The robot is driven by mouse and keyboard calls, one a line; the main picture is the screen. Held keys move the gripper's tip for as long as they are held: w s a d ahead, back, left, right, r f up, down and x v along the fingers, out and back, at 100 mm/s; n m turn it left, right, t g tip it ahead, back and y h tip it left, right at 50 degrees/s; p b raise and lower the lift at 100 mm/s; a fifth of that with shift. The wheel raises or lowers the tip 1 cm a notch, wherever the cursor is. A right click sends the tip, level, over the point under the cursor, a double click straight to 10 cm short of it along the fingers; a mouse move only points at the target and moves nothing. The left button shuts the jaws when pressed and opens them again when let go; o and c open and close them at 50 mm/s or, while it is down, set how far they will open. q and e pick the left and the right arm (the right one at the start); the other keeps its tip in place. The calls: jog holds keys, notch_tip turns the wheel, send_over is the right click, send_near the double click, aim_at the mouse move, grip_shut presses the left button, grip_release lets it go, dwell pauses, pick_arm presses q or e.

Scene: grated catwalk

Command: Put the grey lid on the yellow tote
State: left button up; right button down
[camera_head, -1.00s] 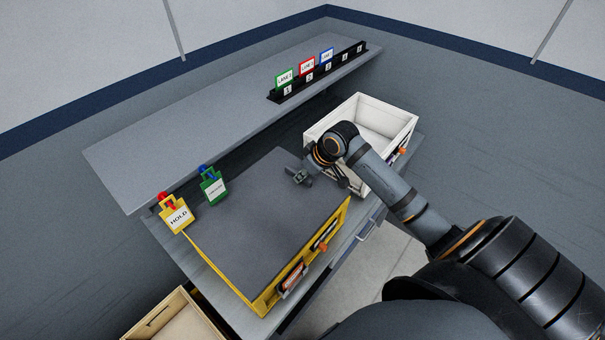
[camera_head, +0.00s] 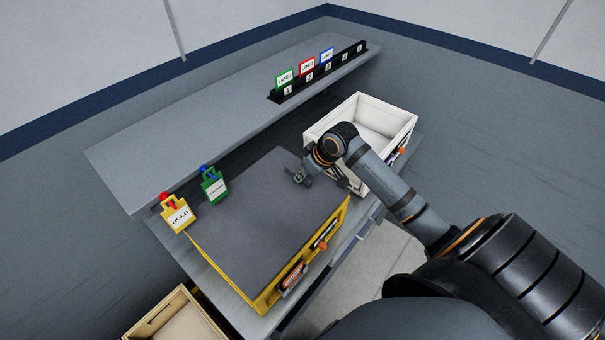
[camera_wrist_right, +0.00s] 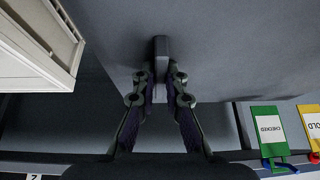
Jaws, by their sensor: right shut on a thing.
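The grey lid (camera_head: 262,215) is a flat dark panel lying over the top of the yellow tote (camera_head: 263,299). The tote stands on the bench, and its yellow front and side rims show below the lid. My right gripper (camera_head: 297,175) is at the lid's far right part. In the right wrist view my right gripper (camera_wrist_right: 160,78) is shut on the lid's small upright handle (camera_wrist_right: 161,48). The lid's surface (camera_wrist_right: 215,45) fills much of that view. Whether the lid is fully seated all round cannot be told. My left gripper is not in view.
An open white tote (camera_head: 385,118) stands right of the yellow one. Yellow HOLD (camera_head: 178,216) and green (camera_head: 213,188) tags stand at the left. A raised shelf (camera_head: 190,140) with a black card rack (camera_head: 318,75) runs behind. A wooden crate (camera_head: 165,318) is low at the front left.

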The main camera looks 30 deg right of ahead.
jog(key=shift+p, duration=0.4)
jog(key=shift+f, duration=0.4)
dwell(0.4)
jog(key=shift+p, duration=1.3)
dwell(1.5)
jog(key=shift+f, duration=0.55)
dwell(1.0)
dwell(0.4)
jog(key=c, duration=1.3)
grip_release()
jog(key=shift+c, duration=0.2)
jog(key=o, duration=0.4)
